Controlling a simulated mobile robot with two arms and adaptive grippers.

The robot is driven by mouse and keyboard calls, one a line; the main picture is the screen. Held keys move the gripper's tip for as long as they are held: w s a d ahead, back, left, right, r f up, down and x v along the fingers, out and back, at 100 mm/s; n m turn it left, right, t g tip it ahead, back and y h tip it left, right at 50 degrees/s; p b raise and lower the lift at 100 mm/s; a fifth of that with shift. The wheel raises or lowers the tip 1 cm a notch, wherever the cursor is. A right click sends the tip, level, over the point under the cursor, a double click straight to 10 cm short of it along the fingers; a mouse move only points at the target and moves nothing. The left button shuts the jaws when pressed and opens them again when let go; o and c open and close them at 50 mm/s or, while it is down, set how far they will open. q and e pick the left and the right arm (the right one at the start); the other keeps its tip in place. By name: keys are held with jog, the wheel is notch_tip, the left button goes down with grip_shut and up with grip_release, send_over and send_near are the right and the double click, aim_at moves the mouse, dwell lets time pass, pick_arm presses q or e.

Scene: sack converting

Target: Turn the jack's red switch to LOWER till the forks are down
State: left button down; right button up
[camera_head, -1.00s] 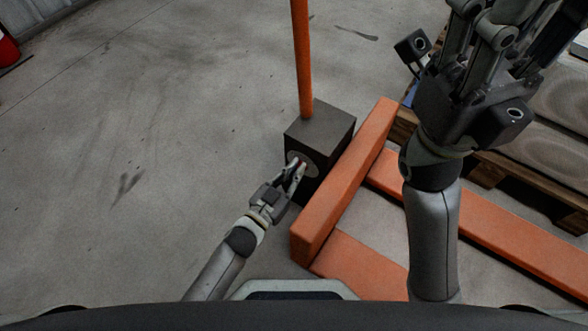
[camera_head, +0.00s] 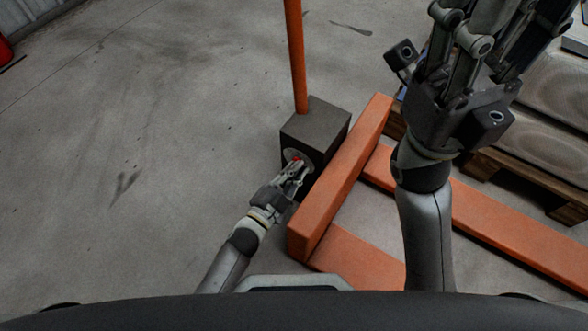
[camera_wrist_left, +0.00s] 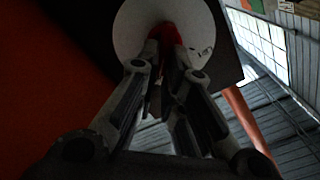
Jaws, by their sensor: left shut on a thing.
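The jack's red switch (camera_head: 296,158) sits on a pale round plate on the near face of the dark box (camera_head: 318,126). In the left wrist view the red switch (camera_wrist_left: 167,36) stands out from the white disc (camera_wrist_left: 128,30). My left gripper (camera_head: 298,169) is shut on the switch, with its fingertips (camera_wrist_left: 167,68) on either side of it. Markings on the disc are too small to read. The jack's orange forks (camera_head: 480,225) run to the right; their height above the floor is hard to judge. My right gripper (camera_head: 490,25) is raised at top right, its fingertips cut off.
The jack's orange handle (camera_head: 297,60) rises from the box. A wooden pallet (camera_head: 535,188) bearing grey sacks (camera_head: 545,135) stands at the right. A red object (camera_head: 4,50) is at the far left edge. The concrete floor on the left is clear.

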dwell(0.3)
pick_arm(q)
jog(key=c, duration=1.6)
grip_release()
jog(key=shift+o, duration=0.2)
jog(key=shift+r, duration=0.1)
notch_tip(320, 180, up, 10)
